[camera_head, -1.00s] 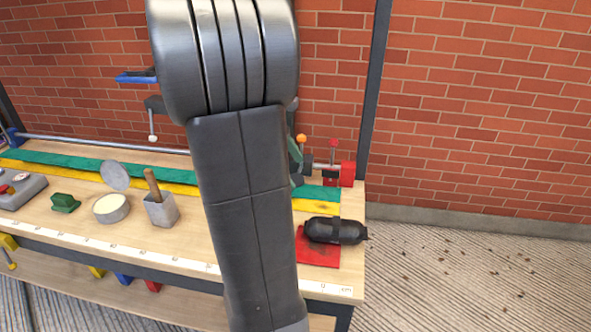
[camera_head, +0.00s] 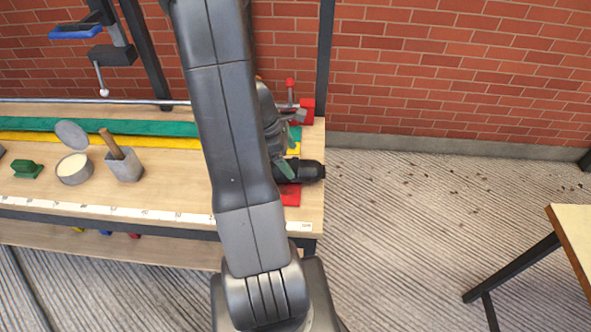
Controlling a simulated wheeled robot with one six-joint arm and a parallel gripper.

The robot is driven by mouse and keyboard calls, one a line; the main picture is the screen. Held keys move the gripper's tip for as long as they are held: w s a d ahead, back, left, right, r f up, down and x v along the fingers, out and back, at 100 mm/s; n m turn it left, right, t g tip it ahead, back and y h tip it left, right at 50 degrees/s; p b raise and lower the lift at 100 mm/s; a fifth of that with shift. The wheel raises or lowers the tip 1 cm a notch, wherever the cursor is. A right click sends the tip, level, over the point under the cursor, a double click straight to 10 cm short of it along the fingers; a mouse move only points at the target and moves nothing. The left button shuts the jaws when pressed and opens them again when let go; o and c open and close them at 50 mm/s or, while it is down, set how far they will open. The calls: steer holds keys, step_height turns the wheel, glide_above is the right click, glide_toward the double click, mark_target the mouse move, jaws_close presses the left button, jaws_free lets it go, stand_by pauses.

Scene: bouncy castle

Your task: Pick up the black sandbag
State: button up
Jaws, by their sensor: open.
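The black sandbag (camera_head: 311,170) lies on a red mat (camera_head: 291,199) at the right end of the wooden workbench. My arm crosses the middle of the view and hides the bag's left part. My gripper (camera_head: 287,162) shows partly from behind the arm, with grey-green fingers at the bag's left side. It is open. I cannot tell whether the fingers touch the bag or sit above it.
A red-ended clamp bar (camera_head: 306,110) runs along the bench's back, behind the bag. A grey block with a wooden handle (camera_head: 124,164), a round tin (camera_head: 74,168) and a green block (camera_head: 27,169) stand left.

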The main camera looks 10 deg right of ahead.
mark_target(294, 164)
steer(key=shift+x, duration=3.3)
steer(key=shift+w+a, duration=0.1)
